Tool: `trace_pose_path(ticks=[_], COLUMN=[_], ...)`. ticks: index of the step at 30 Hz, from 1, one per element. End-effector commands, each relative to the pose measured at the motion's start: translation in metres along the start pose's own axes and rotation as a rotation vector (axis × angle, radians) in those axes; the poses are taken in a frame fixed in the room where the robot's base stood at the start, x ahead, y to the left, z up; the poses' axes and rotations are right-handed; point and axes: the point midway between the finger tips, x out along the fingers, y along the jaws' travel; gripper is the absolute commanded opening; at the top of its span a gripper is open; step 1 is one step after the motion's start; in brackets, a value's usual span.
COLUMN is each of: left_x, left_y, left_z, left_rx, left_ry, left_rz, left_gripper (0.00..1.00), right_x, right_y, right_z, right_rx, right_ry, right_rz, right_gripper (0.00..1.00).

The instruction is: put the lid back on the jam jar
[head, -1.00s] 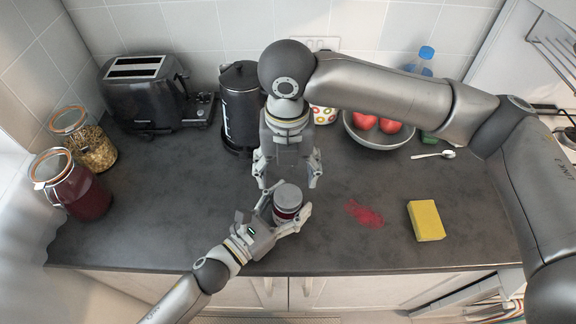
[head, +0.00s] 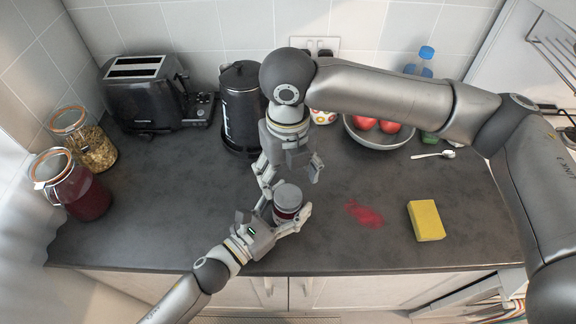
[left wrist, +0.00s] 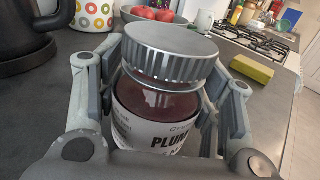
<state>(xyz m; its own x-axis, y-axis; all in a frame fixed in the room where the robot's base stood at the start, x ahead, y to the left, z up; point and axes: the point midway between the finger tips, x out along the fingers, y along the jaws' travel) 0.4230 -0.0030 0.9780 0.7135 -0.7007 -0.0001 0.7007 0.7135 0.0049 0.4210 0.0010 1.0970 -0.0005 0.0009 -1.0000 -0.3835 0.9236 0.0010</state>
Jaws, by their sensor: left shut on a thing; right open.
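The jam jar (head: 286,213), dark red with a white label, stands upright near the counter's front edge. My left gripper (head: 284,220) is shut around its body. In the left wrist view the jar (left wrist: 160,108) is between the fingers, its label partly reading "PLUM". The grey ribbed lid (head: 288,193) is on the jar's mouth. In the left wrist view the lid (left wrist: 168,52) looks slightly tilted, with clear glass neck showing below its rim; I cannot tell if it is threaded. My right gripper (head: 292,174) is open, just behind and above the lid, apparently not touching it.
A red smear (head: 365,214) and a yellow sponge (head: 426,221) are to the right. A kettle (head: 241,108), toaster (head: 146,95) and two storage jars stand at the left. A fruit bowl (head: 378,138) and spoon (head: 434,155) are behind right. The left front counter is clear.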

Motion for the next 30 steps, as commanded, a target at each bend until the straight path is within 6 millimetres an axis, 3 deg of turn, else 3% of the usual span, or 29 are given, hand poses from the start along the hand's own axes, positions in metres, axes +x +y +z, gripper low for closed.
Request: trace_pose_path(ticks=[6,12,24,30], left_x=[-0.001,-0.001,-0.001,-0.001], left_y=[-0.001,-0.001,-0.001,-0.001], left_z=[-0.002,-0.002,-0.002,-0.002], left_rx=[0.000,0.000,0.000,0.000], left_ry=[0.003,0.003,0.003,0.003], left_rz=[-0.001,-0.001,0.000,0.000], left_gripper=[0.00,0.00,0.00,0.00], right_x=[0.036,0.058,0.065,0.065], right_y=[-0.001,-0.001,0.000,0.000], right_z=[-0.001,0.000,0.000,0.000], right_rx=[0.002,0.002,0.001,0.001], right_ry=[0.003,0.001,0.000,0.000], right_rz=[-0.001,-0.001,-0.001,-0.001], right_gripper=[0.71,0.71,0.71,0.45])
